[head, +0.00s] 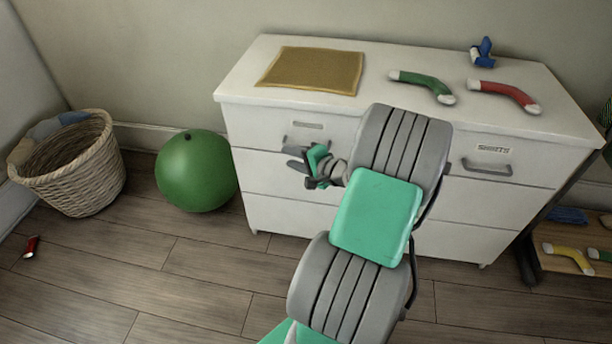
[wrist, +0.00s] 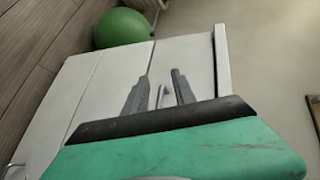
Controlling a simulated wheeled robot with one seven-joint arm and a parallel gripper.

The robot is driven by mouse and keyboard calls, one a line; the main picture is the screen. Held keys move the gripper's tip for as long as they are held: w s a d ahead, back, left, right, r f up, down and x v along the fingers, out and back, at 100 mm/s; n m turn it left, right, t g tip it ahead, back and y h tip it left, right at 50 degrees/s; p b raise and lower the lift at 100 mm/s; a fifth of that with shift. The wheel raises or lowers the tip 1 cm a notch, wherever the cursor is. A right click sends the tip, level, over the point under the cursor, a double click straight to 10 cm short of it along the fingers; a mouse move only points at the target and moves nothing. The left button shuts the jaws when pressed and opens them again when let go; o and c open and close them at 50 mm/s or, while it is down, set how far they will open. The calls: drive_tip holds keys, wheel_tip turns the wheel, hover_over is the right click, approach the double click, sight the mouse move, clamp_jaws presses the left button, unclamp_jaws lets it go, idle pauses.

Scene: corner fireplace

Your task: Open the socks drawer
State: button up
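The white dresser (head: 345,206) stands against the wall. Its upper left drawer (head: 258,133) is shut and has a pale label (head: 308,125), too small to read. The label on the upper right drawer (head: 530,172) reads SHIRTS. My gripper (head: 292,157) is in front of the upper left drawer, at its handle, which it partly hides. In the wrist view my gripper (wrist: 158,82) has its two fingers apart, with the thin grey handle (wrist: 161,96) showing between them. I cannot tell whether either finger touches the handle.
On the dresser top lie a brown mat (head: 312,70), a green sock (head: 422,84), a red sock (head: 505,94) and a blue item (head: 483,52). A green ball (head: 196,171) and wicker basket (head: 75,168) stand left. A low shelf (head: 565,262) is right.

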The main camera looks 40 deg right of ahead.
drive_tip(key=s+d+f+m+t+h+b, duration=0.1)
drive_tip(key=s+d+f+m+t+h, duration=0.2)
drive_tip(key=d, duration=0.4)
drive_tip(key=shift+m+g, duration=0.5)
drive_tip(key=shift+m, duration=0.2)
drive_tip(key=w, duration=0.2)
drive_tip(key=w+b, duration=0.1)
drive_tip(key=w, duration=0.1)
drive_tip(key=w+d, duration=0.1)
drive_tip(key=w, duration=0.1)
drive_tip(key=shift+w+f, duration=0.2)
drive_tip(key=shift+w, duration=0.1)
drive_tip(key=shift+c, duration=0.5)
clamp_jaws()
